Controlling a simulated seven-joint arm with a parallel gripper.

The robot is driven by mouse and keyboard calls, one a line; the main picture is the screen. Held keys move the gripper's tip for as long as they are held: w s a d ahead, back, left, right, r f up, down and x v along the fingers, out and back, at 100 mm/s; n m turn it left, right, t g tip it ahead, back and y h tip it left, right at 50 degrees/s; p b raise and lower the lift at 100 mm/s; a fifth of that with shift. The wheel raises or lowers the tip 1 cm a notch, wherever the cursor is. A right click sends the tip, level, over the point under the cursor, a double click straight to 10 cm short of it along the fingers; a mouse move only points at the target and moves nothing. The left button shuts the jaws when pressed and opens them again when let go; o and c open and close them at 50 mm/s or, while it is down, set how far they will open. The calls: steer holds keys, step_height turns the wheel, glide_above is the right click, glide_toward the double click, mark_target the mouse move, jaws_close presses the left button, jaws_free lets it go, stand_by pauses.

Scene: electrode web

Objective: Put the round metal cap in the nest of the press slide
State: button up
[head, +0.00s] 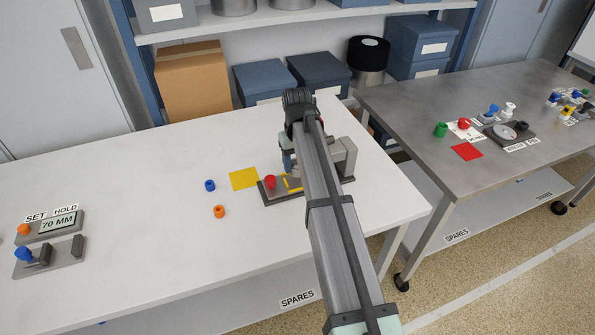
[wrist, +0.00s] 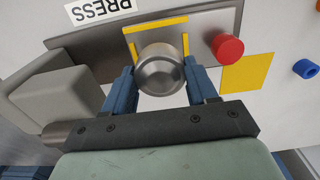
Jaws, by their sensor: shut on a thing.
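The round metal cap (wrist: 160,72) is silver with a flat, rimmed top. My gripper (wrist: 161,82) is shut on it, with one blue finger on each side. The yellow three-sided nest (wrist: 157,27) of the press slide lies just beyond the cap in the wrist view. The cap overlaps the nest's open side; I cannot tell whether it is above the slide or touching it.
A red button (wrist: 228,47) stands beside the nest, near a yellow square (wrist: 247,72). The grey press body (wrist: 62,100) is close on the other side. Blue (head: 210,185) and orange (head: 219,211) rings lie on the white table (head: 150,235), whose middle is mostly clear.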

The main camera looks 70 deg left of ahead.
mark_target(297, 171)
steer(key=shift+f, duration=1.85)
steer(key=shift+f, duration=0.15)
steer(key=o, duration=1.2)
step_height(297, 171, up, 12)
steer(key=shift+r, duration=0.2)
